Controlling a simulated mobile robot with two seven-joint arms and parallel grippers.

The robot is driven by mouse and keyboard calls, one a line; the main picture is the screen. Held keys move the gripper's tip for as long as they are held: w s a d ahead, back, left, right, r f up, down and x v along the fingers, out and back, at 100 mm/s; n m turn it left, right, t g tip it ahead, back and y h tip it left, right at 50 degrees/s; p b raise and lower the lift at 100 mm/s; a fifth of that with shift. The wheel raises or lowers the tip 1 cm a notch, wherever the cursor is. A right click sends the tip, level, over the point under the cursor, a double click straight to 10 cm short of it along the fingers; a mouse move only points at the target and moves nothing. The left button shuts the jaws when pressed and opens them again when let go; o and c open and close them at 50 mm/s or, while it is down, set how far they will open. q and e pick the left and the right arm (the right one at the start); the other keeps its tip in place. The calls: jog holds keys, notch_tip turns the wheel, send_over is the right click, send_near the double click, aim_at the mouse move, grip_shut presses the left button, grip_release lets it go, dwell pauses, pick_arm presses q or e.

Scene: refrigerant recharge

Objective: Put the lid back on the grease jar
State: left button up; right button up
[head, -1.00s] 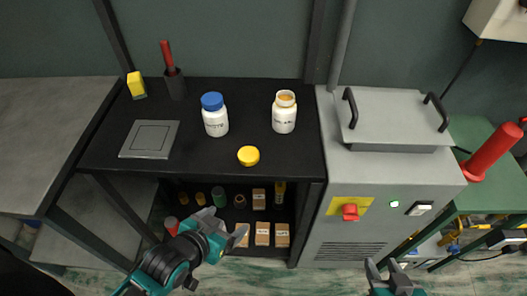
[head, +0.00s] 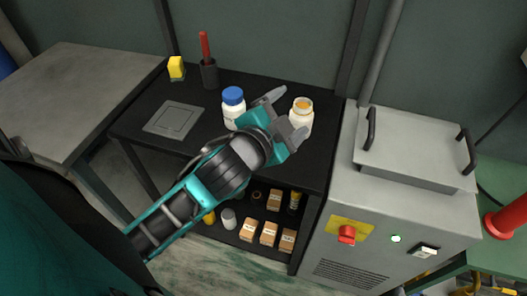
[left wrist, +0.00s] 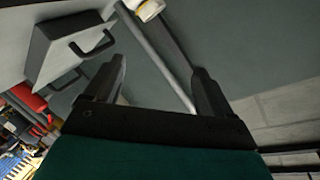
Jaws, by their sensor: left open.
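The open white jar (head: 301,118) stands upright on the black bench, its orange-yellow contents showing at the uncovered mouth. A white and yellowish object, probably this jar (left wrist: 146,9), is cut off at the top of the left wrist view. My left gripper (head: 293,112) is open, with its fingers spread just left of and in front of the jar; I cannot tell whether they touch it. In the left wrist view the fingers (left wrist: 158,82) are apart with nothing between them. The yellow lid is not visible now; my left arm covers that part of the bench. My right gripper is out of view.
A blue-capped white jar (head: 232,103) stands just left of my gripper. A grey square plate (head: 173,119), a dark holder with a red-handled tool (head: 208,72) and a yellow block (head: 176,67) are farther left. A grey machine (head: 405,215) borders the bench on the right.

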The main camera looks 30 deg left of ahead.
pick_arm(q)
jog(key=w+d+r+m+t+h, duration=0.2)
jog(key=d+r+m+t+h, duration=0.45)
jog(key=r+m+h, duration=0.65)
jog(key=s+d+m+g+h, duration=0.3)
jog(key=d+m+g, duration=0.4)
jog(key=m, duration=0.5)
jog(key=s+d+m+g+h, duration=0.3)
jog(key=d+m+g, duration=0.1)
jog(key=m+g, duration=0.7)
jog(key=a+f+m+g+y, duration=0.4)
jog(key=a+f+m+y, duration=0.2)
jog(key=f+m+y, duration=0.5)
jog(key=w+a+f+y, duration=0.1)
jog(key=a+y, duration=0.3)
jog(key=a, duration=0.5)
jog(key=w+a+f+y, duration=0.1)
jog(key=a+y, duration=0.3)
jog(key=a, duration=0.5)
jog(key=shift+w+f, duration=0.4)
jog(key=shift+w, duration=0.5)
